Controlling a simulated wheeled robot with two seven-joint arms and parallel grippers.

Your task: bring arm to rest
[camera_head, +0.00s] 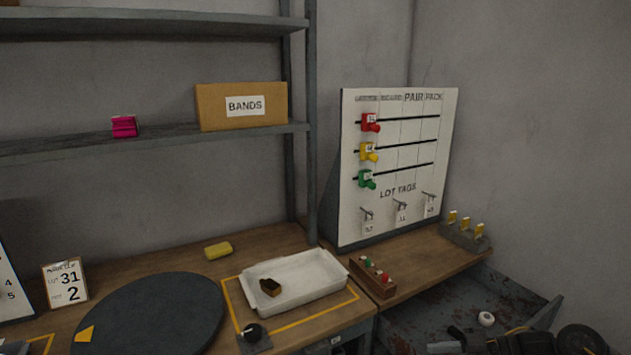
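My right arm comes in at the bottom right corner, and its dark gripper (453,341) points left over the low rusty tray beside the bench. The picture's lower edge cuts the arm off. The finger ends are small and dark, so I cannot tell whether they are apart or closed. I see nothing clearly held in them. My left gripper is not in view.
A rusty metal tray (410,322) with a white roll (486,319) lies around my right gripper. The wooden bench carries a dark round disc (150,318), a white tray (325,283) and a small peg block (372,280). A tag board (395,165) stands behind.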

